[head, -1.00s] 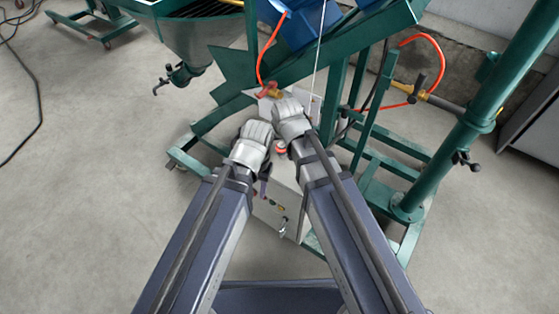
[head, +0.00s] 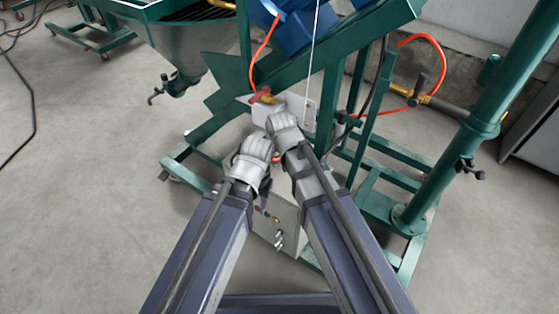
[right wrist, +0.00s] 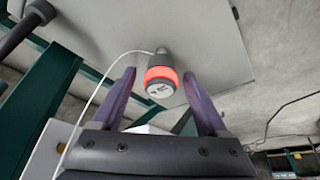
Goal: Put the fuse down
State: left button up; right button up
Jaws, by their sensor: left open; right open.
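In the right wrist view a short dark cylinder with a glowing red ring and a pale labelled end (right wrist: 160,80) stands out from a light grey panel (right wrist: 190,30). I cannot tell for sure that it is the fuse. My right gripper (right wrist: 158,76) is open, its purple fingers apart on either side of the cylinder, with gaps visible. In the head view a light grey box (head: 285,215) lies below both hands. My left gripper (head: 262,204) is open at the box; its fingers are mostly hidden. The right fingers are hidden there behind the right hand.
A green steel frame (head: 215,103) surrounds the box, with a thick green post (head: 455,150) at right. A red hose (head: 439,55) and a thin white cord (head: 314,50) hang nearby. A hopper (head: 195,40) stands at upper left.

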jog(key=shift+b+x, duration=0.55)
jog(key=shift+x, duration=0.55)
grip_shut()
